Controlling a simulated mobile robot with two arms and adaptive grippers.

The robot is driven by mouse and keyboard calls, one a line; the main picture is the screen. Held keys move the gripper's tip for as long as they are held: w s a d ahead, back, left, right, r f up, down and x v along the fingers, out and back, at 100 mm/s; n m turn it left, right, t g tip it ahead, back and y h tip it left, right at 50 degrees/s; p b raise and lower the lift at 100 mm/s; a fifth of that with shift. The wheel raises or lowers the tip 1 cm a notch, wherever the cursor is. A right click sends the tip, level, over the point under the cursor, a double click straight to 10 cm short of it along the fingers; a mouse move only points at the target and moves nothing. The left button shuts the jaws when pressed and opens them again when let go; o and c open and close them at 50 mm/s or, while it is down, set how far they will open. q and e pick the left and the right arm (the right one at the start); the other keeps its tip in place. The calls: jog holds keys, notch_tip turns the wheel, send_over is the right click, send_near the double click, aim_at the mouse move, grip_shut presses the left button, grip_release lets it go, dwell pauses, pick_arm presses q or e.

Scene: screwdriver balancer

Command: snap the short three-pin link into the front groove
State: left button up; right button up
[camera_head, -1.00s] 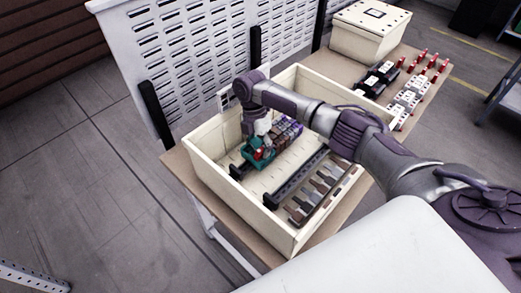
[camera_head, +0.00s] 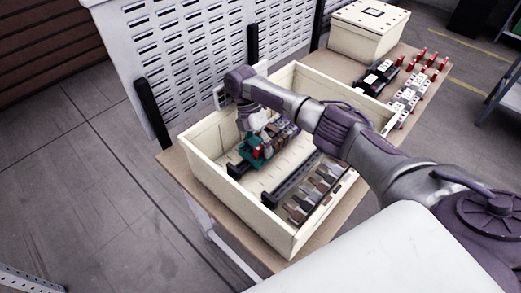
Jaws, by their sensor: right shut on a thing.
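My right gripper (camera_head: 257,124) reaches down into the cream crate, just above the row of terminal blocks. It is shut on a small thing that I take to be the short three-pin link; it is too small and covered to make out. The row has a teal block (camera_head: 251,151) with a red part at its near left end, and brown, grey and purple blocks (camera_head: 287,130) running back right. The groove itself cannot be made out. My left gripper is not in view.
The cream crate (camera_head: 222,198) has raised walls around the work. A dark rail (camera_head: 291,180) and several grey-brown pieces (camera_head: 318,190) lie in its near right part. Black, white and red parts (camera_head: 408,100) and a closed cream box (camera_head: 366,32) stand behind. A slotted panel (camera_head: 195,45) stands behind left.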

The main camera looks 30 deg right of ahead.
jog(key=shift+s+d+f, duration=0.15)
jog(key=shift+s+f, duration=0.15)
jog(key=shift+f, duration=0.15)
dwell(1.0)
jog(key=o, duration=1.4)
jog(key=shift+w, duration=0.1)
jog(key=shift+r, duration=0.15)
